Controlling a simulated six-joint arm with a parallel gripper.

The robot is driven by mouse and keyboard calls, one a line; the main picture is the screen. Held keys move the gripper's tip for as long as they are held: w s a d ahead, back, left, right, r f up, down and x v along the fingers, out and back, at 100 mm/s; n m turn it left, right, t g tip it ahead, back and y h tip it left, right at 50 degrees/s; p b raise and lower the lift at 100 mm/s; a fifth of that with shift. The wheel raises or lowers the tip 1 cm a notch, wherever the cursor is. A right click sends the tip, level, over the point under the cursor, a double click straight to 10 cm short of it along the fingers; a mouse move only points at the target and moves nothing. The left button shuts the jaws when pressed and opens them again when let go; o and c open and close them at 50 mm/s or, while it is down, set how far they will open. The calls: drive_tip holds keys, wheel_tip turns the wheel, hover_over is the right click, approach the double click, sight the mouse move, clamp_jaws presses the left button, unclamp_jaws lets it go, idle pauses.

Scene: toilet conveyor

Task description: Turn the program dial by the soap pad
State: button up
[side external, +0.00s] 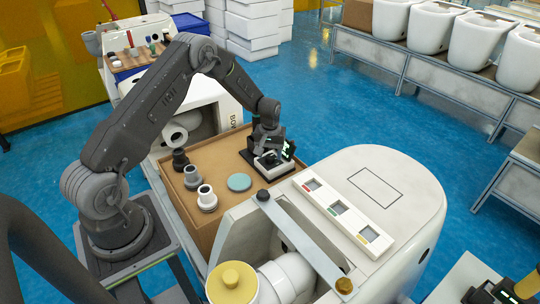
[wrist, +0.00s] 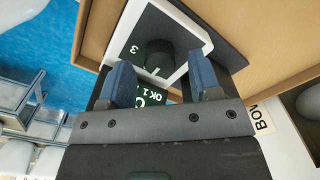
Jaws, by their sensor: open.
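The program dial (wrist: 158,58) is a dark round knob with a light pointer line, on a white-topped housing (wrist: 128,48) marked "3". A green display reading "OK 1" (wrist: 155,95) shows partly behind my gripper. My gripper (wrist: 160,76) is open, its two blue-padded fingers apart on either side of the dial in the picture; I cannot tell whether they touch it. In the side view my gripper (side external: 268,150) is low over the housing at the back right of the brown tray and hides the dial. A round teal pad (side external: 239,182), likely the soap pad, lies in front of it.
The brown tray (side external: 220,222) also holds several grey, white and black pipe fittings (side external: 207,198) at left. A white tank body (side external: 385,185) with a three-window panel and a metal bar (side external: 300,240) stands at right. White toilet bowls (side external: 480,40) stand on a far bench.

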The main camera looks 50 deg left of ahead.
wheel_tip(320, 180, up, 12)
drive_tip(key=shift+r, duration=0.25)
idle(0.3)
wheel_tip(320, 180, up, 10)
drive_tip(key=m+t, duration=0.1)
drive_tip(key=m, duration=0.1)
hover_over(270, 156)
drive_tip(key=s+d, duration=0.3)
drive_tip(key=d, duration=0.3)
drive_tip(key=s+d+r+m+t, duration=0.2)
drive_tip(key=s+d+r, duration=0.4)
drive_tip(key=s+r, duration=0.1)
drive_tip(key=s+d+r+m+t, duration=0.1)
drive_tip(key=s+d, duration=0.3)
drive_tip(key=s, duration=0.5)
drive_tip(key=s+d+r+m+t, duration=0.1)
drive_tip(key=s+d+m, duration=0.3)
drive_tip(key=s, duration=0.5)
drive_tip(key=shift+s+r+t, duration=0.2)
drive_tip(key=shift+r+t, duration=0.1)
drive_tip(key=shift+r, duration=0.6)
